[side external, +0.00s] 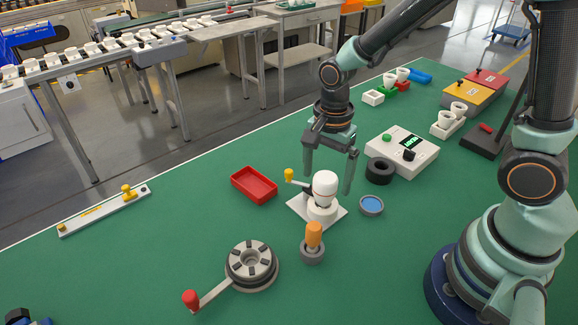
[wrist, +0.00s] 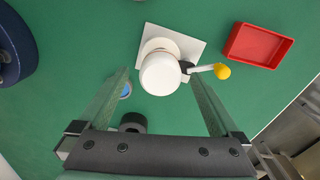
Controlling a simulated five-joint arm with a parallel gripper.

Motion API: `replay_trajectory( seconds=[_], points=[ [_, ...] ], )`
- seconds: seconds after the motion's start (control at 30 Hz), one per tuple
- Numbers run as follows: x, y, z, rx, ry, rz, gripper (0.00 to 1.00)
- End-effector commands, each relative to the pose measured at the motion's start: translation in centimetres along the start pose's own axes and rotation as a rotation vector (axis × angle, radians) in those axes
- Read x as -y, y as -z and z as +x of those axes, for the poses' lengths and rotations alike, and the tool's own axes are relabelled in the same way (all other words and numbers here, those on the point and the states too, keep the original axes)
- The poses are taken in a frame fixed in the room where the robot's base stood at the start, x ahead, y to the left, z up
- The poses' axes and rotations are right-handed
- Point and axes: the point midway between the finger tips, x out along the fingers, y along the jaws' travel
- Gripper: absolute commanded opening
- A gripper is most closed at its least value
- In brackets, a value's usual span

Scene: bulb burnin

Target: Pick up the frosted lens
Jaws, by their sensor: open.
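A white, rounded, matte piece that looks like the frosted lens (side external: 325,184) stands upright on a white holder (side external: 321,215) with a square base plate (side external: 299,208). A yellow-knobbed lever (side external: 290,175) sticks out from the holder's side. My gripper (side external: 329,180) is open and points down, with its fingertips around the lens's level in the side view. In the wrist view the lens (wrist: 160,74) shows between the two fingertips (wrist: 161,75), with green visible on both sides. I see no contact. The lens hides part of the holder there.
A red tray (side external: 254,185) lies left of the holder. A blue-filled dish (side external: 371,205), a black ring (side external: 380,171) and a white box with a display (side external: 402,151) are to the right. An orange-handled tool (side external: 313,241) and a grey crank fixture (side external: 250,265) stand in front.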

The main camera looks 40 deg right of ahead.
Motion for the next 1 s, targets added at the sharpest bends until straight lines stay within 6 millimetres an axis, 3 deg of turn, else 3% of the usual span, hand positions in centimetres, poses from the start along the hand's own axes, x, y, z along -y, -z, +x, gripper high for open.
replay_trajectory(
  seconds=[0.17,0.2,0.4,0.43,0.77,1.0],
  points=[
    [0.0,0.0,0.0,0.0,0.001,0.0,0.99],
    [0.0,0.0,0.0,0.0,0.001,0.0,0.95],
    [0.0,0.0,0.0,0.0,0.001,0.0,0.19],
    [0.0,0.0,0.0,0.0,0.001,0.0,0.12],
    [0.1,0.0,-0.3,0.0,0.002,0.0,0.12],
    [0.2,0.0,-2.8,0.0,0.009,0.0,0.12]
  ],
)
